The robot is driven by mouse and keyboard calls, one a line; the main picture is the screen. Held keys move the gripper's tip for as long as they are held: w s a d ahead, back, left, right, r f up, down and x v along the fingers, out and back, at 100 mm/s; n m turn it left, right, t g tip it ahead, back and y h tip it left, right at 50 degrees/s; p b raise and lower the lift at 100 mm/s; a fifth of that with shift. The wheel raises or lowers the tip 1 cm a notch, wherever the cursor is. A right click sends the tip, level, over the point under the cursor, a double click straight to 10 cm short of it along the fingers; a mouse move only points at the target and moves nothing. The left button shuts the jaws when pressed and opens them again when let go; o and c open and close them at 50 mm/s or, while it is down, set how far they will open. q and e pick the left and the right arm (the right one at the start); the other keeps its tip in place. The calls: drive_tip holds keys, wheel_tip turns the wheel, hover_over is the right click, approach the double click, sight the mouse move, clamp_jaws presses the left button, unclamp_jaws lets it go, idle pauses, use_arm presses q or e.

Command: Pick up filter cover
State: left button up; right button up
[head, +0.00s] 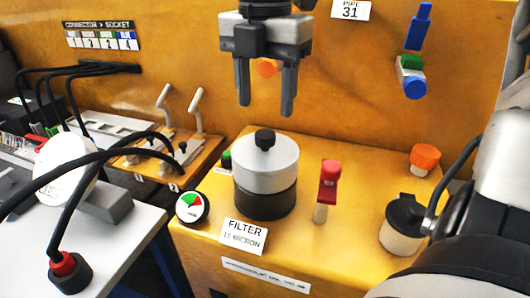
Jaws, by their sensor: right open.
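The filter cover (266,167) is a silver-grey round lid with a black knob (265,139) on top. It sits on a dark cylindrical filter base (265,202) on the yellow housing, behind the label "FILTER 10 MICRON" (243,236). My right gripper (267,108) points down above the cover. Its two dark fingers are apart with nothing between them, and they do not touch the knob. My left gripper is not in view.
A red-topped lever (328,190) stands right of the filter, and a round gauge (192,207) is at its front left. A black-capped pot (403,225) and an orange knob (425,157) are further right. Black cables (95,158) cross the left side.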

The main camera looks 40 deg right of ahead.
sight(266, 133)
wheel_tip(266, 133, down, 5)
drive_tip(key=shift+s+r+p, duration=0.1)
drive_tip(key=shift+p, duration=0.2)
drive_tip(key=shift+f, duration=0.5)
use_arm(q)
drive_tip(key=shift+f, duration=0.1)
use_arm(e)
drive_tip(key=shift+c, duration=0.3)
drive_tip(key=shift+r, duration=0.1)
clamp_jaws()
